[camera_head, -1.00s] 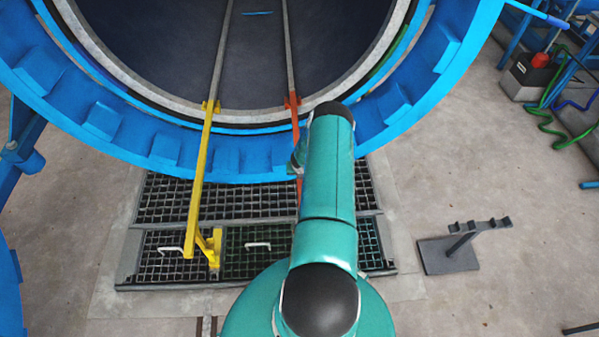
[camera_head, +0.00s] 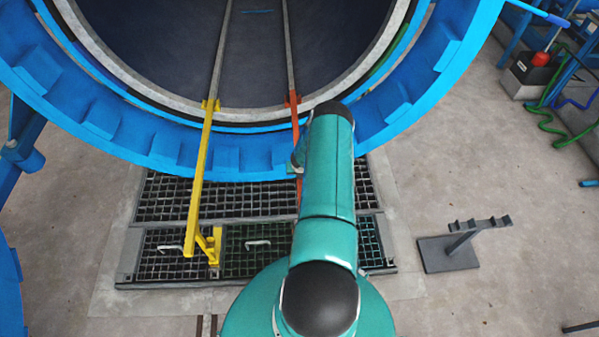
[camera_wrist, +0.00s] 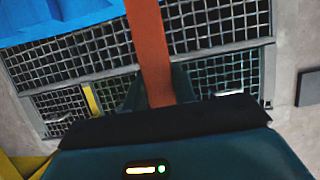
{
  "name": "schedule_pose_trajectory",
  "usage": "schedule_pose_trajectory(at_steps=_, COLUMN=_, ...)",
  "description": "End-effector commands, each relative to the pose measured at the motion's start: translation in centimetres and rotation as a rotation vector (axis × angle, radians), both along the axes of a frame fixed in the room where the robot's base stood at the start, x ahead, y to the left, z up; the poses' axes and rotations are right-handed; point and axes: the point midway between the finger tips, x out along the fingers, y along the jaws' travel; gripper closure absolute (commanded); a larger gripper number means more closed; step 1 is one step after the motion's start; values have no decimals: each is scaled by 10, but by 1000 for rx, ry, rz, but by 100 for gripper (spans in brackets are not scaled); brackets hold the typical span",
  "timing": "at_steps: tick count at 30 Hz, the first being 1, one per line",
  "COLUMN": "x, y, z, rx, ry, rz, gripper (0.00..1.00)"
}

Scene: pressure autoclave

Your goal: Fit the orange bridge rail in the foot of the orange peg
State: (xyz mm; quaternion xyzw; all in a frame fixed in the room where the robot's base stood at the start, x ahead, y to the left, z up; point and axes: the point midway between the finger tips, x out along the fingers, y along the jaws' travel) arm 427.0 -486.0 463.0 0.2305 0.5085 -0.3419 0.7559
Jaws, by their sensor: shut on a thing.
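The orange bridge rail (camera_head: 296,130) runs down from an orange fitting (camera_head: 292,100) at the vessel's lip and passes behind my arm. In the wrist view the rail (camera_wrist: 148,45) comes from the top edge down between the dark fingers of my gripper (camera_wrist: 154,90), which is shut on it. In the head view my arm hides my gripper and the rail's near end. I cannot make out the orange peg's foot; the area behind my arm is hidden. I cannot tell if the rail's far end is seated in the fitting.
A yellow rail (camera_head: 201,170) spans from the vessel's lip to a yellow post (camera_head: 214,246) on the left. Floor grating (camera_head: 245,205) lies below the blue vessel ring (camera_head: 230,160). A dark stand (camera_head: 450,252) stands to the right on otherwise open floor.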

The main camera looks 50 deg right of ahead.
Motion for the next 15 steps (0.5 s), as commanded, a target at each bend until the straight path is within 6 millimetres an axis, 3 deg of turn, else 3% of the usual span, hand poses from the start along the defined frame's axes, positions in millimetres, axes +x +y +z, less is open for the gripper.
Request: schedule_pose_trajectory(at_steps=15, x=2, y=-3, z=20, rx=-5, ry=-3, rz=0, gripper=100)
